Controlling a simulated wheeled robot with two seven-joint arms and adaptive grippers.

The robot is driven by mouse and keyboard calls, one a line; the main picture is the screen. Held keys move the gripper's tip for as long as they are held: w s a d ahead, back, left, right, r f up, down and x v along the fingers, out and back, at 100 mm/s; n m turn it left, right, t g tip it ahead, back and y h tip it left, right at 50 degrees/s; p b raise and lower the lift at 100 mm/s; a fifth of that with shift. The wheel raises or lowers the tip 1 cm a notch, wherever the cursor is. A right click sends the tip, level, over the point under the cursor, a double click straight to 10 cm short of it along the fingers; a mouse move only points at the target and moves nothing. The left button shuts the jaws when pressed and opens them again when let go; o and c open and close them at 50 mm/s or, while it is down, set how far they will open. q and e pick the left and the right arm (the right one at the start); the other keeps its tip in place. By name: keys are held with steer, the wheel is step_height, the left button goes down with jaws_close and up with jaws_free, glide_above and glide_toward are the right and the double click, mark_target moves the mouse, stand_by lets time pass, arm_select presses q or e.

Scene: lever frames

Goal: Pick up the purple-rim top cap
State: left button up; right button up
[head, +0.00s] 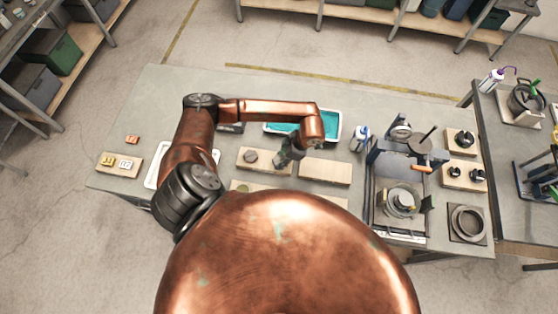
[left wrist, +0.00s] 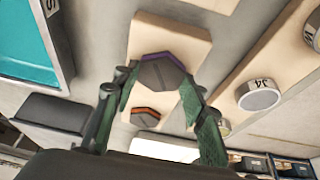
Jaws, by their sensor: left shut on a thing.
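The purple-rim top cap (left wrist: 162,72) is a dark grey six-sided piece with a purple edge. In the left wrist view it sits between the green-padded fingertips of my left gripper (left wrist: 160,82), which is shut on it. The pale board (left wrist: 150,32) shows behind it; I cannot tell whether the cap is clear of the board. In the head view my left gripper (head: 283,160) is over the right end of this board (head: 265,165), and the held cap is hidden. My right gripper is not in view.
An orange-rim cap (left wrist: 150,113) lies close by in the wrist view. A dark round cap (head: 250,156) is on the board's left part. A teal-lined tray (head: 273,127) lies behind, an empty-looking board (head: 325,171) to the right, and a metal fixture (head: 400,200) farther right.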

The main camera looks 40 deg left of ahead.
arm_select(q)
steer(key=c, duration=0.7)
steer(key=shift+c, duration=0.2)
